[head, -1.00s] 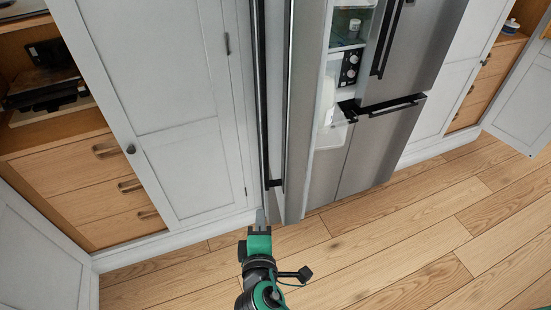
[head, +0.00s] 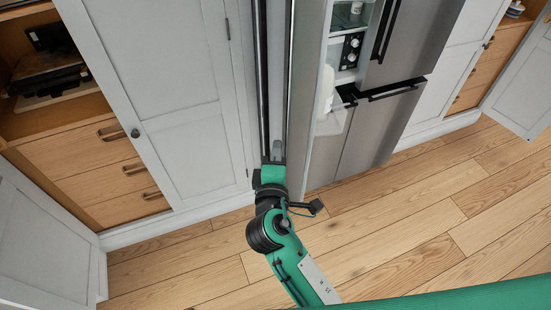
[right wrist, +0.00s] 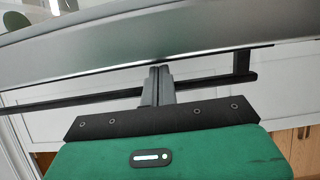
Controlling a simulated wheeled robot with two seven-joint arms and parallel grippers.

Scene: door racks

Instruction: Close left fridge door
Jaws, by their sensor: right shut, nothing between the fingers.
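The left fridge door (head: 308,90) stands swung open, seen nearly edge-on in the head view. Its long black handle (head: 262,80) runs along its left side. My right gripper (head: 277,150) is shut and empty, its fingers pointing up beside the handle's lower part, between the bar and the door. In the right wrist view the shut fingers (right wrist: 158,75) cross the black handle bar (right wrist: 215,86), with tips close to the grey door panel (right wrist: 150,48). I cannot tell whether they touch. My left gripper is not in view.
The open fridge interior (head: 345,55) shows shelves and a white container right of the door. The closed right fridge door (head: 420,45) is beyond. A white cabinet door (head: 165,110) stands left of the handle. Wooden floor (head: 400,220) in front is clear.

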